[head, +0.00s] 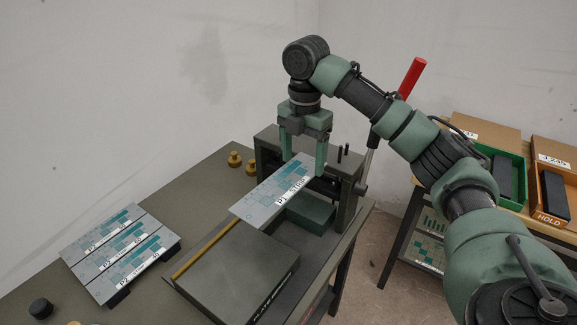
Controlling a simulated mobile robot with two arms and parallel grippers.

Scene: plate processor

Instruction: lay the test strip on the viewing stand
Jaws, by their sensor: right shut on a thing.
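My right gripper (306,160) is shut on the test strip (262,198), a flat grey plate with teal squares and a white label that seems to begin with "P1". The strip slants down to the lower left from the fingers, above a dark grey block and in front of the dark press frame (265,158). What seems to be the viewing stand (118,298) is at the left of the table. Three printed grey panels (122,250) with teal patches lie tilted on it and cover most of it. My left gripper is out of view.
A wide grey box (238,275) with a yellow strip (205,250) along its edge lies at the front. Two brass knobs (234,159) and a black knob (41,308) are on the table. Green (508,165) and orange (553,205) trays stand on the right table.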

